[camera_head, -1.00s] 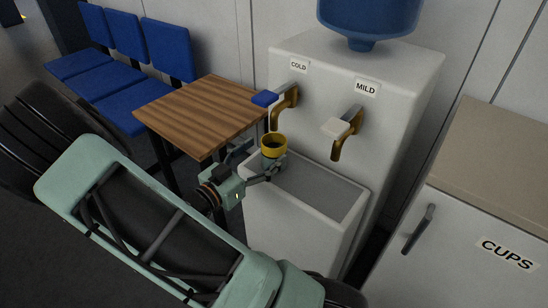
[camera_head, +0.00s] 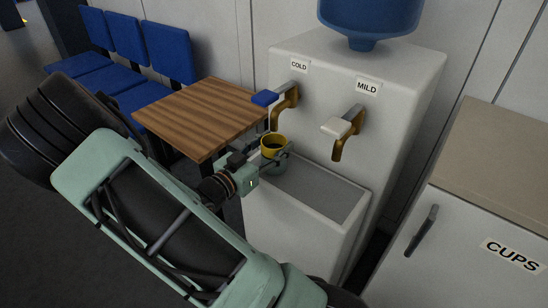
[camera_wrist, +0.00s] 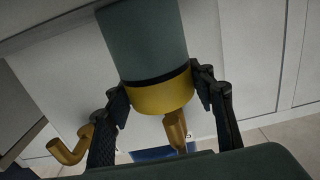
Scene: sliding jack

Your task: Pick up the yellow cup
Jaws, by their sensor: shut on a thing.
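The yellow cup (camera_head: 274,142) is upright above the left end of the dispenser's basin, under the COLD tap. Its upper part is yellow and its lower part grey-green. My gripper (camera_head: 272,163) is shut on the cup, coming from the left. In the wrist view the cup (camera_wrist: 160,96) sits between my two dark fingers, one on each side, with its yellow end toward the bottom of the picture and a dark band above the yellow. The inside of the cup looks dark; I cannot tell what it holds.
The COLD tap (camera_head: 287,99) with a blue lever is just above the cup, and the MILD tap (camera_head: 346,135) is to the right. The white basin (camera_head: 340,232) is below. A wooden table (camera_head: 200,112) stands close on the left. A cupboard marked CUPS (camera_head: 480,225) is at right.

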